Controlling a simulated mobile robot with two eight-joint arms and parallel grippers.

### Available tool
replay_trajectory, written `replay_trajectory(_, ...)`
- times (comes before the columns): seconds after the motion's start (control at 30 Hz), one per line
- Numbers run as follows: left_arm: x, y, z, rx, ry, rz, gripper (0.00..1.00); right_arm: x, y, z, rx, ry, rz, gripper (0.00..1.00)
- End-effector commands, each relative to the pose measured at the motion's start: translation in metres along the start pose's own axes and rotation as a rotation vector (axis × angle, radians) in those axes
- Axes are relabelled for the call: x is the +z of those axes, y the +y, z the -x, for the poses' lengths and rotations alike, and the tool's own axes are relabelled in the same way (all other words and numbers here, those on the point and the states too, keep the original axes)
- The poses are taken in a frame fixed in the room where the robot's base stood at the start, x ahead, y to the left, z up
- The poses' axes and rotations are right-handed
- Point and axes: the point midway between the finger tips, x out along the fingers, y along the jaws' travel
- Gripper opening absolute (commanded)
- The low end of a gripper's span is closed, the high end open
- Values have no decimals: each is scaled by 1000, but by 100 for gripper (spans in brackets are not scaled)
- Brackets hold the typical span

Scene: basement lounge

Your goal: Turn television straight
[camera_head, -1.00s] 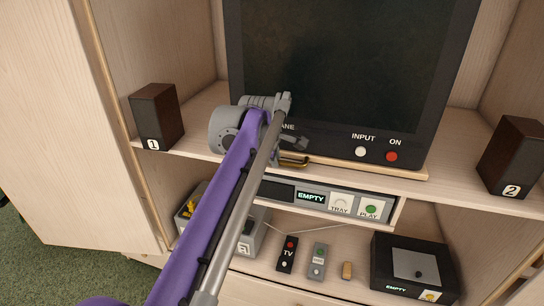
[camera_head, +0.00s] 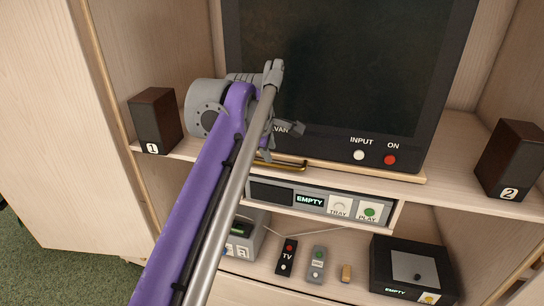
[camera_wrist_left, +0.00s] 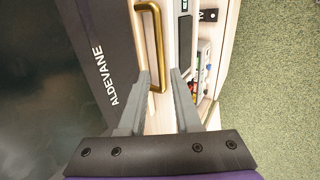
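The television (camera_head: 345,65) is a large dark set with a black screen, standing on a wooden board on the shelf. Its lower front has a white INPUT button (camera_head: 359,155) and a red ON button (camera_head: 390,160). A brass handle (camera_head: 285,165) sits at the board's front edge; it also shows in the left wrist view (camera_wrist_left: 160,45). My left gripper (camera_head: 280,140) is in front of the television's lower left. In the left wrist view its open fingers (camera_wrist_left: 160,76) appear on either side of the handle's near end; I cannot tell whether they touch. My right gripper is out of view.
Speakers 1 (camera_head: 155,120) and 2 (camera_head: 510,160) flank the television. Below is a player (camera_head: 270,192) reading EMPTY. Lower down are a TV remote (camera_head: 287,258), a grey remote (camera_head: 317,265) and a black box (camera_head: 412,268). Cabinet walls close in both sides.

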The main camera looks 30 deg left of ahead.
Motion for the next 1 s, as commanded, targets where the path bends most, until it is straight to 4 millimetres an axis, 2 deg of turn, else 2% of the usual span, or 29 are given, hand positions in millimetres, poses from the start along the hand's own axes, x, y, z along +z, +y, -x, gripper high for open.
replay_trajectory(0.1, 0, 0, 18, 0, 0, 1, 32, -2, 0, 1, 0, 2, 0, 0)
replay_trajectory(0.27, 0, 0, 30, 0, 0, 0, 32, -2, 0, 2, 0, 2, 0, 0)
replay_trajectory(0.83, 1, -2, 30, -1, -1, -11, 32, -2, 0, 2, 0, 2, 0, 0)
replay_trajectory(0.93, 10, -16, 23, -5, -12, -103, 32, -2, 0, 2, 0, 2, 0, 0)
replay_trajectory(1.0, 23, -39, 13, -11, -27, -244, 32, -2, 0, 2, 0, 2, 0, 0)
